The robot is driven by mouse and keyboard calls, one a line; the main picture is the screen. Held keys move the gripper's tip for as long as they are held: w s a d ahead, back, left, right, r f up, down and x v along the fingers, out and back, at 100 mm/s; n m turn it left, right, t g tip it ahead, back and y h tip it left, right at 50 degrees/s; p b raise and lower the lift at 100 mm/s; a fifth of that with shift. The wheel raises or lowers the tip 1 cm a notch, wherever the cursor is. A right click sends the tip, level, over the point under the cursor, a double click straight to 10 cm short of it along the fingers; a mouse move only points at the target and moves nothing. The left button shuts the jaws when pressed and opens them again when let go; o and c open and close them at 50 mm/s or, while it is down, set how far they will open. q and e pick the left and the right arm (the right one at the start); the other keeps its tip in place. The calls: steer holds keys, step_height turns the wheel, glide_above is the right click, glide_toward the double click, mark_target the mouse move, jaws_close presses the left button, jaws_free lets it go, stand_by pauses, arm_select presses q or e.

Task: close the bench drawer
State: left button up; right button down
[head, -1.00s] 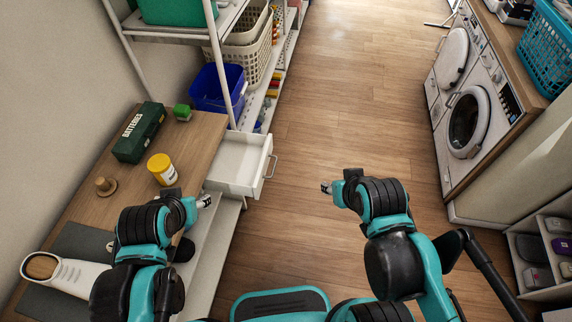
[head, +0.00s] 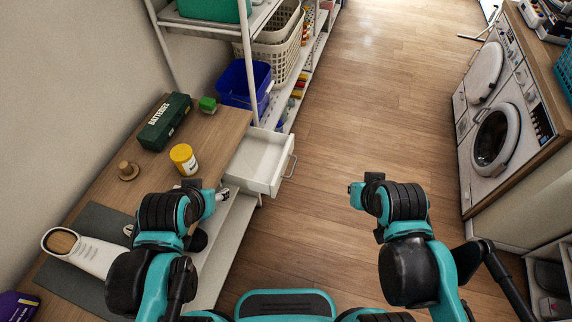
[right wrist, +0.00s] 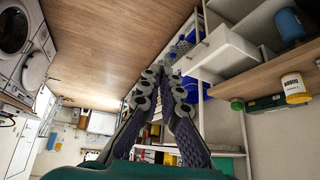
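The white bench drawer (head: 260,162) stands pulled out of the right side of the wooden-topped bench (head: 215,135). It is open and its inside looks empty. Its handle (head: 289,166) faces the floor aisle. My left gripper (head: 224,194) is just in front of the drawer's near side, over the bench edge, not visibly touching it; its fingers are too small to judge. My right gripper (head: 354,190) is over the aisle, right of the handle and apart from it. In the right wrist view its fingers (right wrist: 160,74) meet with nothing between them, and the drawer (right wrist: 222,52) is beyond.
A shelf post (head: 247,70) rises behind the drawer. The wooden floor (head: 350,110) is clear; washing machines (head: 495,140) stand right.

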steer(key=w+a+f+m+g+y+b, duration=0.1)
steer(key=w+a+f+m, duration=0.2)
steer(key=w+m, duration=0.35)
steer(key=w+a+f+m+g+y, duration=0.1)
steer(key=w+a+f+m+g, duration=0.15)
steer(key=w+f+m, duration=0.4)
steer(key=w+a+f+m+g+y+b, duration=0.1)
steer(key=w+a+m, duration=0.25)
steer(key=w, duration=0.55)
steer(key=w+a+f+m+b, duration=0.2)
steer(key=f, duration=0.6)
steer(key=w+a+f+m+g+y+b, duration=0.1)
steer(key=w+a+f+m, duration=0.1)
steer(key=f, duration=0.6)
steer(key=shift+w+a+f+b, duration=0.15)
steer(key=shift+w+a+b, duration=0.25)
steer(key=shift+a, duration=0.45)
steer(key=shift+m, duration=0.25)
glide_above(252, 161)
steer(key=shift+a, duration=0.1)
